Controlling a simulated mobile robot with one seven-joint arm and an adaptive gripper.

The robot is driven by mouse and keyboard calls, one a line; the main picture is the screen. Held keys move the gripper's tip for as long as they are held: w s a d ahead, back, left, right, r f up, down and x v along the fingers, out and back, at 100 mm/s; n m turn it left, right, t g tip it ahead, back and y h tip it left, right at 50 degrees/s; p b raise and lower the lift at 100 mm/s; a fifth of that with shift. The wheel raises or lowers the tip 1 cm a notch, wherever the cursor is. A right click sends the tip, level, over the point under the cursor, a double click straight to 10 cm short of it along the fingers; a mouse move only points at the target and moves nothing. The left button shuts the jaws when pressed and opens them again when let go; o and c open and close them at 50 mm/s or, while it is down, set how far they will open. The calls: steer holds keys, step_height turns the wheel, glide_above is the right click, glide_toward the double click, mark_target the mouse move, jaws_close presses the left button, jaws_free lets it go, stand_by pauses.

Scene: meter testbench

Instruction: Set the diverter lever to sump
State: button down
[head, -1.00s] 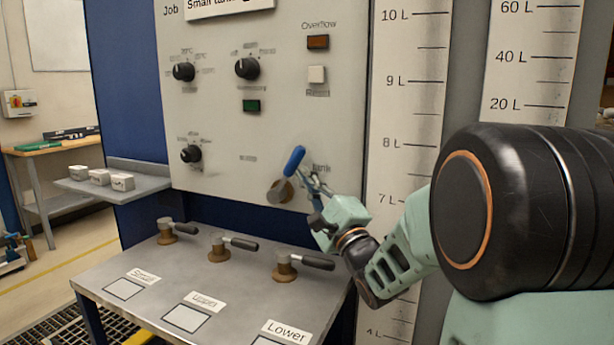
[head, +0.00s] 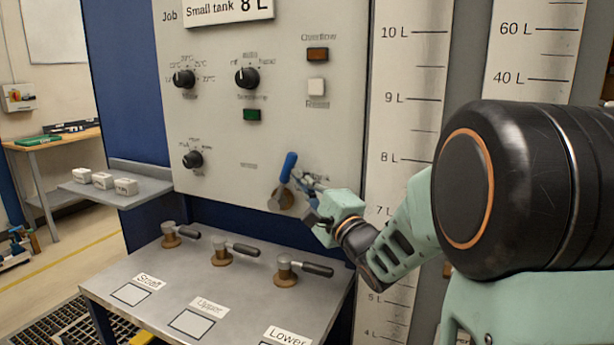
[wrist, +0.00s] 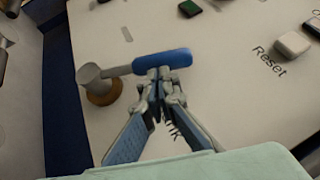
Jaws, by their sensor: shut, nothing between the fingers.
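The diverter lever has a blue handle (head: 288,165) on a round brass-coloured pivot low on the panel. In the head view the handle points up, tilted slightly right. A blurred label (head: 248,165) lies to its upper left, and another at its right is mostly hidden by my gripper. My gripper (head: 301,177) is at the right side of the handle, shut with nothing between its fingers. In the wrist view the fingertips (wrist: 160,76) sit against or very close to the side of the blue handle (wrist: 163,61); contact is not certain.
Black knobs (head: 246,78), a green button (head: 251,115) and a white Reset button (head: 316,86) are above on the panel. Several dark-handled valves (head: 285,270) stand on the grey bench (head: 235,300) below. Litre scales (head: 408,120) are at the right.

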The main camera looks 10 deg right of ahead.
mark_target(289, 165)
steer(key=a+r+n+g+p, duration=0.1)
steer(key=p, duration=0.3)
steer(key=w+a+r+n+g+p, duration=0.1)
steer(key=p, duration=0.3)
steer(key=shift+w+a+r+g, duration=0.1)
steer(key=shift+w+r+g, duration=0.05)
steer(key=shift+r+g, duration=0.2)
steer(key=shift+w+a+n+g+h+p, duration=0.55)
steer(key=shift+a+p, duration=0.25)
steer(key=shift+p, duration=1.2)
steer(key=shift+w+a+n+g+h+p, duration=0.3)
steer(key=shift+w+a+g+p, duration=0.45)
steer(key=shift+p, duration=1.25)
steer(key=shift+w+a+n+g+h+p, duration=0.5)
steer(key=shift+a+p, duration=0.35)
steer(key=shift+p, duration=1.15)
steer(key=shift+r, duration=0.1)
